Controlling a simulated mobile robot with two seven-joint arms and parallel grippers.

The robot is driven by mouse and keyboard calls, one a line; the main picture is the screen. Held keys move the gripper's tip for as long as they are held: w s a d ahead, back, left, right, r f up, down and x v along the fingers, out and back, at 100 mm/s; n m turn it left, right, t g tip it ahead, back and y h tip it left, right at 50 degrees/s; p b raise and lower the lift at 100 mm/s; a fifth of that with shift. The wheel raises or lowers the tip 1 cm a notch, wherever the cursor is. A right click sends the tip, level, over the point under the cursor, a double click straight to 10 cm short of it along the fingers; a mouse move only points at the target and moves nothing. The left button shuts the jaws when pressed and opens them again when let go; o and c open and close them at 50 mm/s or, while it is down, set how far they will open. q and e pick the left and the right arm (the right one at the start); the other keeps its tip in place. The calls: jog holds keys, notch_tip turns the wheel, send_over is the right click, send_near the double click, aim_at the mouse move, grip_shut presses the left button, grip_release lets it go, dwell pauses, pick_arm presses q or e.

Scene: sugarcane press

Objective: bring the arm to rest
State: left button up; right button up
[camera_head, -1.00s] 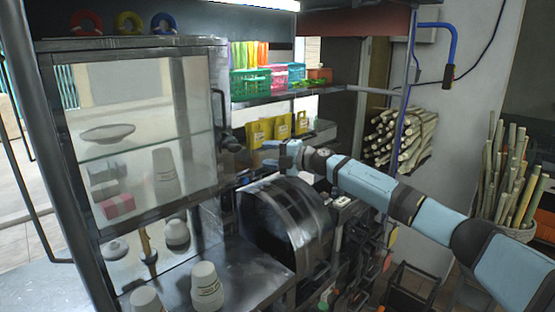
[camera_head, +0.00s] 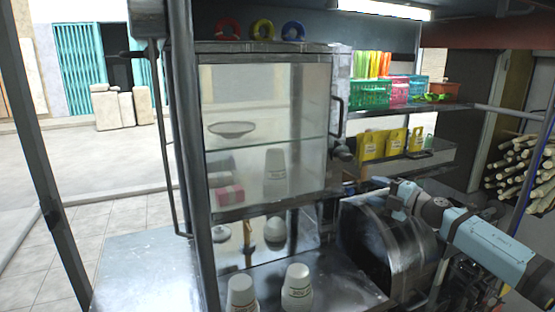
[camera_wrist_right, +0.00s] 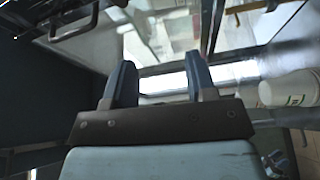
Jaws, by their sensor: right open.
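My right arm comes in from the right in the head view. Its gripper (camera_head: 380,190) is in front of the lower shelf, close above the dark metal drum (camera_head: 352,242) of the press; I cannot tell whether it touches the drum. In the right wrist view the two dark blue fingers of my right gripper (camera_wrist_right: 160,68) stand apart with nothing between them. My left gripper is not in view.
A glass cabinet (camera_head: 263,215) stands left of my arm. White cup stacks (camera_head: 297,288) sit on the metal counter (camera_head: 340,285). Yellow packages (camera_head: 396,143) and a green basket (camera_head: 370,95) are on shelves behind. Sugarcane stalks (camera_head: 520,170) lie at the right.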

jog(key=s+a+f+m+t+h, duration=0.15)
jog(key=s+a+f+m, duration=0.35)
jog(key=s+a+f, duration=0.5)
jog(key=s+a+f+m+t+h, duration=0.1)
jog(key=s+a+f+m+h, duration=0.15)
jog(key=s+f+m, duration=0.75)
jog(key=s+f+m+g+h, duration=0.1)
jog(key=s+f+m, duration=0.1)
jog(key=s+f, duration=0.4)
jog(key=s+f+m+g+h+p, duration=0.1)
jog(key=s+f, duration=0.5)
jog(key=s, duration=0.6)
jog(key=s+f+m+g+h, duration=0.3)
jog(key=s+f, duration=0.3)
jog(key=s, duration=0.3)
jog(key=shift+s+d+m, duration=0.2)
jog(key=shift+d+m, duration=0.15)
jog(key=shift+m, duration=0.35)
jog(key=shift+f, duration=0.1)
